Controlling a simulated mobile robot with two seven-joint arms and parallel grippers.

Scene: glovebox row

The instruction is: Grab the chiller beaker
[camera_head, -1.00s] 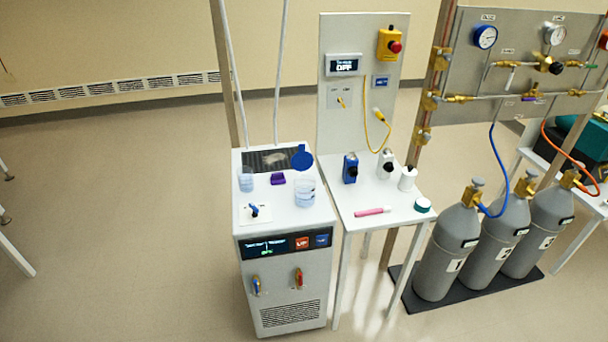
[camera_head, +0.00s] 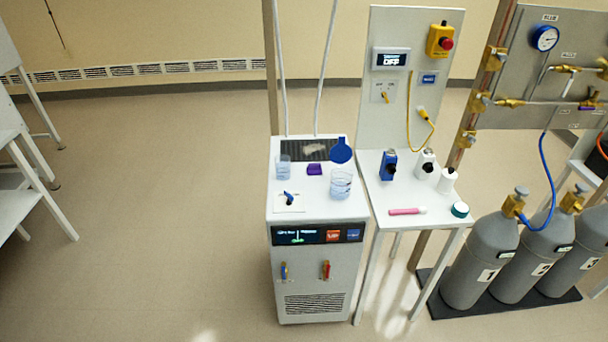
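The chiller (camera_head: 318,262) is a white floor cabinet with a dark display, a red and a blue button, and two small valves on its front. Two clear beakers stand upright on its top. The larger beaker (camera_head: 341,184) holds pale blue liquid and stands at the right edge. The smaller beaker (camera_head: 283,167) stands at the back left. I cannot tell which one is called the chiller beaker. A purple block (camera_head: 314,169), a blue round lid (camera_head: 341,150) and a blue-handled valve (camera_head: 288,198) are also on top. Neither of my grippers is in view.
A white side table (camera_head: 402,202) adjoins the chiller on the right, with small bottles and a pink stick (camera_head: 407,211). Grey gas cylinders (camera_head: 482,262) stand further right. White table legs (camera_head: 40,190) are at the left. Floor before and left of the chiller is clear.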

